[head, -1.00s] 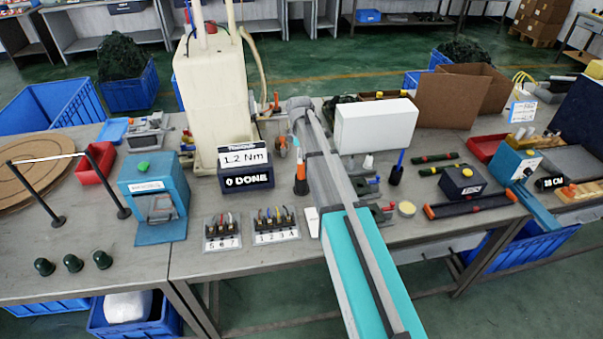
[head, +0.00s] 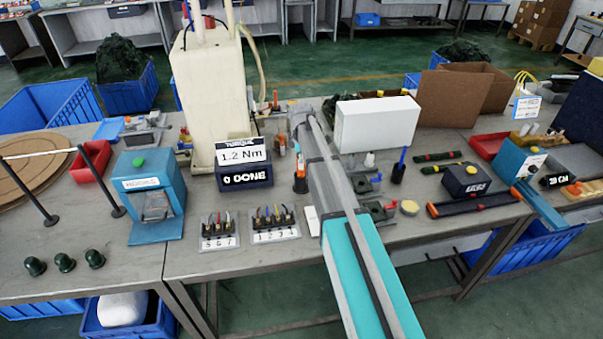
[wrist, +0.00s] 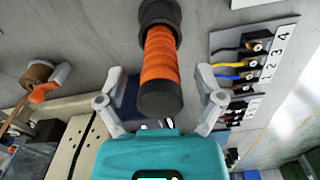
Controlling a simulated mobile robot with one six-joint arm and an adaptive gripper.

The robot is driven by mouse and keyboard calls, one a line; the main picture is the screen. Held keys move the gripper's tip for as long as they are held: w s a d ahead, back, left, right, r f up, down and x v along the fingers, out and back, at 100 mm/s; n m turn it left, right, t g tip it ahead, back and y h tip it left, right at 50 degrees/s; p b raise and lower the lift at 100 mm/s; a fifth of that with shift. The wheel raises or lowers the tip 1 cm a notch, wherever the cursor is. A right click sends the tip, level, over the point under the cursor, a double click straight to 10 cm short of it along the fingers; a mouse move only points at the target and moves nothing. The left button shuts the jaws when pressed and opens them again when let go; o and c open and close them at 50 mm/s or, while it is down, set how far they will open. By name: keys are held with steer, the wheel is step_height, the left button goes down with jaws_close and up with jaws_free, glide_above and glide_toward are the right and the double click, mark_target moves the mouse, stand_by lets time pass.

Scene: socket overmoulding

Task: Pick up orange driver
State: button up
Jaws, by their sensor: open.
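The orange driver (wrist: 160,58) has an orange ribbed grip with black ends. In the wrist view it lies between the fingers of my gripper (wrist: 160,74), its black butt end towards the teal gripper body. The fingers are spread, with a visible gap on each side, and do not touch it. In the head view an orange-and-black upright item (head: 300,176), which looks like the driver, stands on the bench left of my arm. My gripper is hidden behind my arm there.
A torque display (head: 244,165) reading 1.2 Nm stands just left of the driver. Two wire-connector boards (head: 273,236) marked with numbers lie in front. A white box (head: 376,124) stands right of my arm. Bare bench (head: 200,262) shows at the front left.

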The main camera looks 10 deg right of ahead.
steer(key=shift+f, duration=0.4)
stand_by(0.3)
jaws_close()
